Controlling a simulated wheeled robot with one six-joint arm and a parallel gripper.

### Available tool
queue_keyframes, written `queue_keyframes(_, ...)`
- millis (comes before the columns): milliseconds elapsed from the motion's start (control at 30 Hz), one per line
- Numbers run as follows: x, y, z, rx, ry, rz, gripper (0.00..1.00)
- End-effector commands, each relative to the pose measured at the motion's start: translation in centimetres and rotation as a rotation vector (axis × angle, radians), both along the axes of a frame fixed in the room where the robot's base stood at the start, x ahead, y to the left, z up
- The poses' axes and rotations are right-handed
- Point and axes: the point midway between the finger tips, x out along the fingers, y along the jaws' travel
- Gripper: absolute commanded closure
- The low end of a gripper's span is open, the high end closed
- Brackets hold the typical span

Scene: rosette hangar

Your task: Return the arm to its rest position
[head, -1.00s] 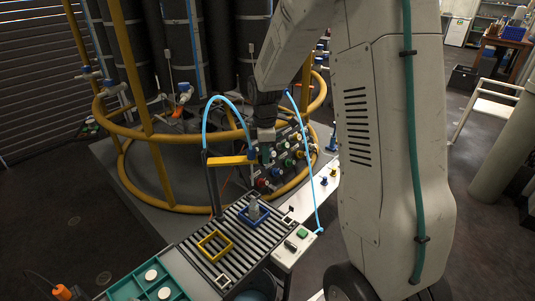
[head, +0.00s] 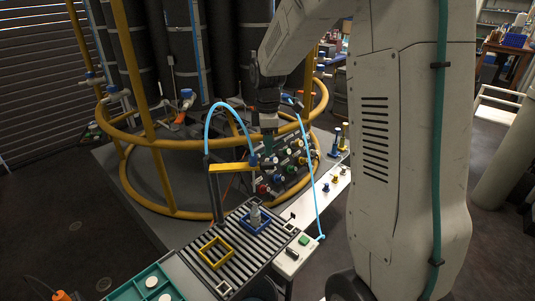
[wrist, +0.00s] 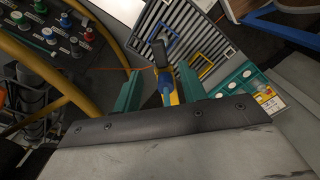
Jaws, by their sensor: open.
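My arm (head: 412,150) stands large on the right of the head view, with its upper part bent over to the left. My gripper (head: 268,152) points down above the slatted table, close to a yellow bar (head: 232,167) with a blue hose. In the wrist view the two teal fingers of my gripper (wrist: 159,75) are spread apart. A blue and yellow part with a dark block (wrist: 161,52) shows between them, below or beyond the tips. I cannot tell whether the fingers touch it.
The slatted table (head: 237,236) carries a yellow frame (head: 215,250) and a blue frame with a grey piece. A panel of coloured knobs (head: 290,170) and a yellow ring rail (head: 150,207) stand close by. A teal tray (head: 127,292) is at lower left.

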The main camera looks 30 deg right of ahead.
Motion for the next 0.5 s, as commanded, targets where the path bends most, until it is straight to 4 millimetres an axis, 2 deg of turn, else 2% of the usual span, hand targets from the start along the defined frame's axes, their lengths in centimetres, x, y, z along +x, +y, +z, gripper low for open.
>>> queue_keyframes(167,-0.02,-0.01,1.34,0.000,0.000,0.000,0.58)
queue_keyframes(500,-0.04,0.00,1.40,0.000,0.001,0.000,0.58)
